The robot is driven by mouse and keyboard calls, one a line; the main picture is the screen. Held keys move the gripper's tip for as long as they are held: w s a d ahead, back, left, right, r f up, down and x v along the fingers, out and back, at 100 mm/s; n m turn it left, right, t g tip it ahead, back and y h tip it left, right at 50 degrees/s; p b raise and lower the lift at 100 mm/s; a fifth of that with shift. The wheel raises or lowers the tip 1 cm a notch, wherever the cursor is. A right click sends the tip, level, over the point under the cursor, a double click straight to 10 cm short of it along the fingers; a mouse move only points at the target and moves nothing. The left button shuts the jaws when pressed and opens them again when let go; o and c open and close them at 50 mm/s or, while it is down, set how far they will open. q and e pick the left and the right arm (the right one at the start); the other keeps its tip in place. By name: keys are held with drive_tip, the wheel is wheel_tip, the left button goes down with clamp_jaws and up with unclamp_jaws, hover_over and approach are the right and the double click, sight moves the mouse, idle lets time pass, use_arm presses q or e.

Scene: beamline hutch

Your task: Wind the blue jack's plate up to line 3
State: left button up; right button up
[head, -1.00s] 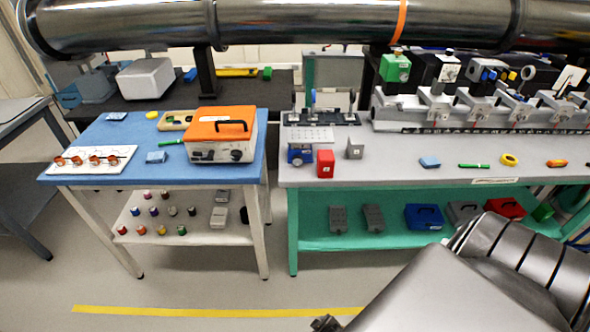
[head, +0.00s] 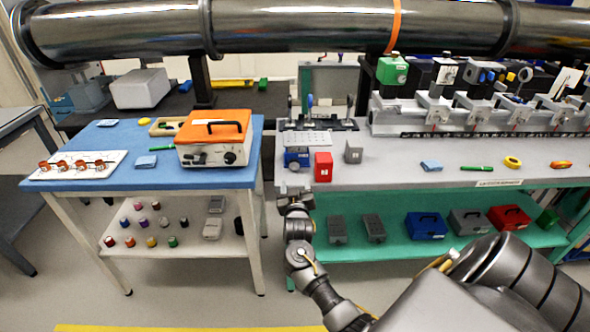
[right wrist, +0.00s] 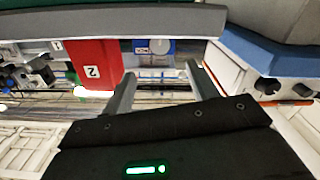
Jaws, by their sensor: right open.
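The blue jack (head: 297,158) stands near the left front of the grey bench, with a perforated grey plate (head: 307,138) on top, a little above its body. In the right wrist view the jack's blue side (right wrist: 183,47) shows with a pale round knob (right wrist: 160,46), beyond the fingers. My right gripper (head: 293,190) is open and empty, in front of the bench edge and just below the jack, apart from it. Its two fingers (right wrist: 163,88) spread in the wrist view. I cannot make out any height lines on the jack. My left gripper is out of view.
A grey block (head: 354,151) is further right. Left, across a gap, a blue table (head: 115,178) holds an orange-topped box (head: 215,138).

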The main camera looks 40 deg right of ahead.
sight(294, 165)
drive_tip(key=x, duration=0.9)
drive_tip(key=shift+c, duration=0.2)
